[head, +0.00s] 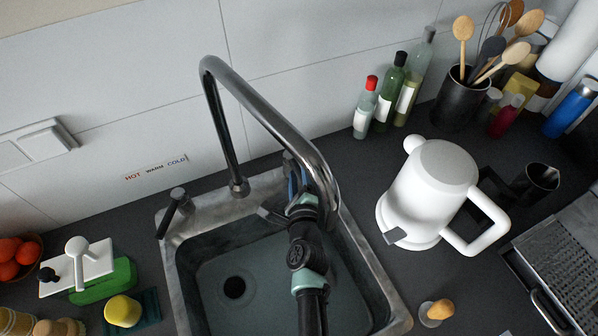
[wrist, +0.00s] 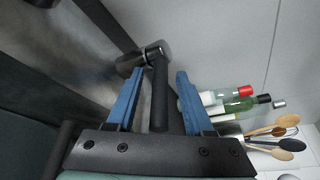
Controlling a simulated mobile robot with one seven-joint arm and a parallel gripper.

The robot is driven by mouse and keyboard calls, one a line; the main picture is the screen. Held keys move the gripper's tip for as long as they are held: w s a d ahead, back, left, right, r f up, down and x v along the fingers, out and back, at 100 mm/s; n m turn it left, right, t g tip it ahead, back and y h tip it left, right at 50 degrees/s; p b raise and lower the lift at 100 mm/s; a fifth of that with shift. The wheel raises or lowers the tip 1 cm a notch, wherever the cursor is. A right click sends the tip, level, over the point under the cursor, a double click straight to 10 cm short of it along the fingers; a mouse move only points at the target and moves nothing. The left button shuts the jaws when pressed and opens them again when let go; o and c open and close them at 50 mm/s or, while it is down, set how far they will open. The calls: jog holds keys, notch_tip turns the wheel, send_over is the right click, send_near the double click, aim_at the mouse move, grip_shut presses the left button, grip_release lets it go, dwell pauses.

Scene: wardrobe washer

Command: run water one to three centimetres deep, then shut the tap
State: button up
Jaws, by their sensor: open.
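The chrome tap spout (head: 262,108) arches over the steel sink (head: 190,275). A black lever (head: 173,212) stands at the sink's back left corner, below a HOT WARM COLD label (head: 157,167). The basin floor looks blue-green around a dark drain (head: 234,288); I cannot tell the water depth, and no stream shows. My gripper (head: 293,176) is at the sink's back right, partly behind the spout. In the wrist view my gripper (wrist: 158,100) is open, its blue fingers on either side of a black lever (wrist: 159,98) with a round metal hub. Gaps show on both sides.
A white kettle (head: 425,190) stands right of the sink. Several bottles (head: 393,90) and a utensil pot (head: 462,98) stand at the back right.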

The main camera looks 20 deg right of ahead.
jog(key=p+v, duration=0.3)
jog(key=v, duration=1)
dwell(0.4)
